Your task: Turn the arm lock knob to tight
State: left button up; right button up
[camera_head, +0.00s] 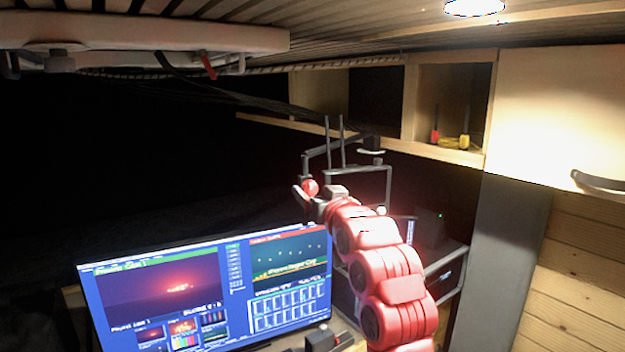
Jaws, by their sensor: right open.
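A red round knob (310,187) shows on a grey metal arm frame (345,145) above the monitor, near the middle of the picture. I take it for the arm lock knob; no marking for tight or loose can be read. My right arm, red, reaches up from the bottom right. Its gripper (308,198) is open at the knob, with the fingers around or just beside it. I cannot tell whether they touch it. The wrist hides part of the frame behind. My left gripper is not in view.
A large lit monitor (205,290) stands below and left of the gripper. Dark rack equipment (445,260) sits behind my right arm. A wooden shelf (440,150) holds small red and yellow items. A white panel (140,38) hangs at the upper left.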

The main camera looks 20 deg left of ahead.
jog(key=shift+w+a, duration=0.45)
jog(key=shift+w, duration=0.1)
